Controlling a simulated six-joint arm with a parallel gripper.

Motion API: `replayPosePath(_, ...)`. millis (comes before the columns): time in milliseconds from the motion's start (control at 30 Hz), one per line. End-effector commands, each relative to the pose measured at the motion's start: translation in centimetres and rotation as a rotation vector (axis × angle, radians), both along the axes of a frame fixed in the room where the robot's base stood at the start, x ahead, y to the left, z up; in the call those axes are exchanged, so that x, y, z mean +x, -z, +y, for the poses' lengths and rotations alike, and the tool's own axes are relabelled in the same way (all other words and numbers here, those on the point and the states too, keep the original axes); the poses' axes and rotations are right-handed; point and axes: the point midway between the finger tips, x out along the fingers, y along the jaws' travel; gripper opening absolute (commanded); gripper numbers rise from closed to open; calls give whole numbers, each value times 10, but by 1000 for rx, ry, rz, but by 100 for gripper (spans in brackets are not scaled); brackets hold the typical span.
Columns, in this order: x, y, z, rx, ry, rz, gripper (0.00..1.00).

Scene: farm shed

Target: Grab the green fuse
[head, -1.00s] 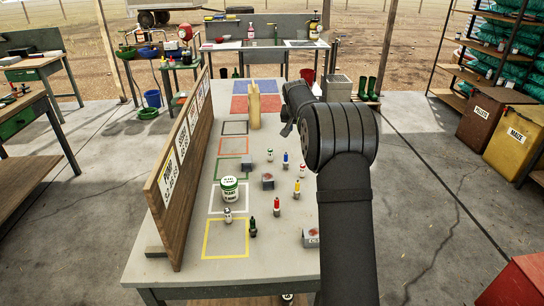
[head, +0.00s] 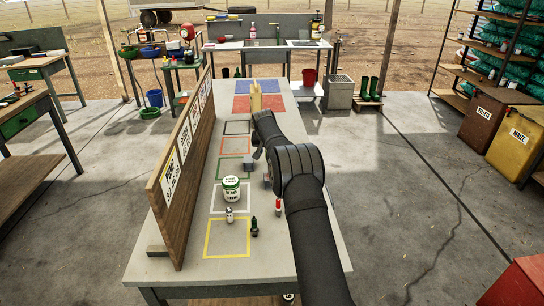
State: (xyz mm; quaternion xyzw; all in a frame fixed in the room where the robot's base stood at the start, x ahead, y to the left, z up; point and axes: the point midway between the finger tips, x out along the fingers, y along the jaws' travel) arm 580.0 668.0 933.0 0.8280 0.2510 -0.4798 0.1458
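A small dark piece with a green body (head: 254,228), which looks like the green fuse, stands upright on the table at the right edge of the yellow-outlined square (head: 226,256). My gripper (head: 257,154) is over the middle of the table near the orange-outlined square, well beyond the green piece. Its fingers are small and dark, so I cannot tell whether they are open or shut. A red fuse (head: 278,206) stands just left of my forearm, partly hidden by it. My arm hides the other small pieces to the right.
A white and green tin (head: 231,190) stands by the white-outlined square. A small white piece (head: 230,214) stands in front of it. A wooden board (head: 181,172) with labels runs along the table's left side. A pale wooden piece (head: 256,98) stands farther back.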

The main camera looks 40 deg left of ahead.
Motion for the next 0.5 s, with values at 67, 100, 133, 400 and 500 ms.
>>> replayPosePath(67, 4, 8, 2, 0, 0, 0, 45)
replayPosePath(100, 5, 10, 3, 0, 1, 0, 45)
replayPosePath(133, 6, 12, 4, 0, 1, 0, 45)
replayPosePath(400, 13, 21, 6, 1, 2, 1, 45)
replayPosePath(500, 21, 29, 9, 1, 1, -1, 45)
